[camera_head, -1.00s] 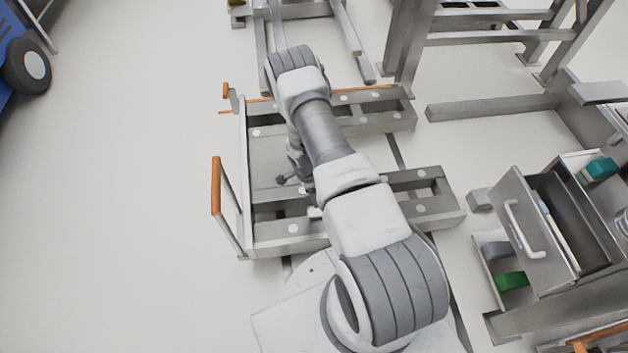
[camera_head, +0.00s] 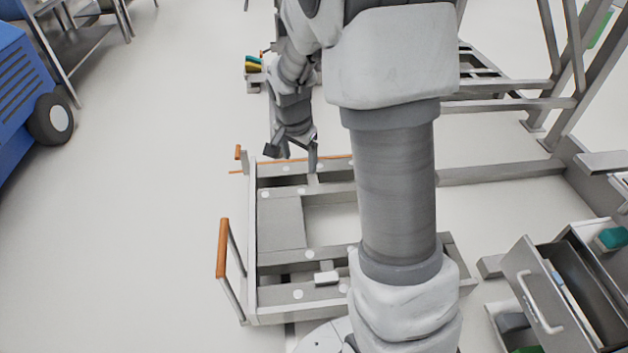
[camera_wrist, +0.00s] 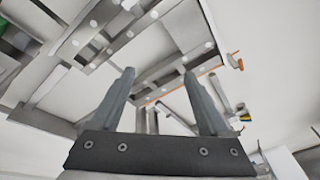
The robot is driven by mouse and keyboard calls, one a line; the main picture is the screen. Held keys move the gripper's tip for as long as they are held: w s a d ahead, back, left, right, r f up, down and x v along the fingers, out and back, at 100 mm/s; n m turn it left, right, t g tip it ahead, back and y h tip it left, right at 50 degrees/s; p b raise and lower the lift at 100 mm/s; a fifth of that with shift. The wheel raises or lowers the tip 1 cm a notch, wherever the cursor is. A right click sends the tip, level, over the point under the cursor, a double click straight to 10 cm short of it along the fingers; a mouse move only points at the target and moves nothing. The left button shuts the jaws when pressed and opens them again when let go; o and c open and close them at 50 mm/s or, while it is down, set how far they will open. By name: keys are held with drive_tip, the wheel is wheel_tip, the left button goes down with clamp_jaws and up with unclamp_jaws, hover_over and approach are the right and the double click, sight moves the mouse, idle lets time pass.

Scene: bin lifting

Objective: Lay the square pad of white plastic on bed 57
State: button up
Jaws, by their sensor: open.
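A small white block (camera_head: 326,278), which looks like the square plastic pad, lies on the near crossbar of the grey low cart frame (camera_head: 275,262). A small white piece at the top edge of the wrist view (camera_wrist: 129,4) may be the same pad. My gripper (camera_head: 291,155) is open and empty above the far end of the cart, apart from the pad. In the wrist view its two fingers (camera_wrist: 159,75) stand wide with nothing between them. I cannot read any bed number, so I cannot tell which place is bed 57.
Orange handles (camera_head: 222,248) rise on the cart's left side. A blue machine with a wheel (camera_head: 50,120) stands at the left. Steel frames and an open drawer (camera_head: 545,290) are at the right. Floor left of the cart is clear. My arm hides much of the cart's right side.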

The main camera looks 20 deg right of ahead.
drive_tip(key=s+a+r+n+t, duration=0.1)
drive_tip(key=s+a+r+n, duration=0.3)
drive_tip(key=s+r, duration=0.75)
drive_tip(key=s+a+r+n+t, duration=0.1)
drive_tip(key=s+r+n, duration=0.2)
drive_tip(key=s, duration=0.3)
drive_tip(key=s+a+r+n+t+y, duration=0.1)
drive_tip(key=s+r+n, duration=0.2)
drive_tip(key=s, duration=0.3)
drive_tip(key=shift+s+a+n+y, duration=0.2)
drive_tip(key=shift+a+n+y, duration=0.1)
drive_tip(key=shift+n, duration=0.4)
drive_tip(key=shift+r, duration=0.1)
wheel_tip(320, 180, up, 24)
drive_tip(key=p, duration=2.3)
drive_tip(key=shift+p, duration=0.4)
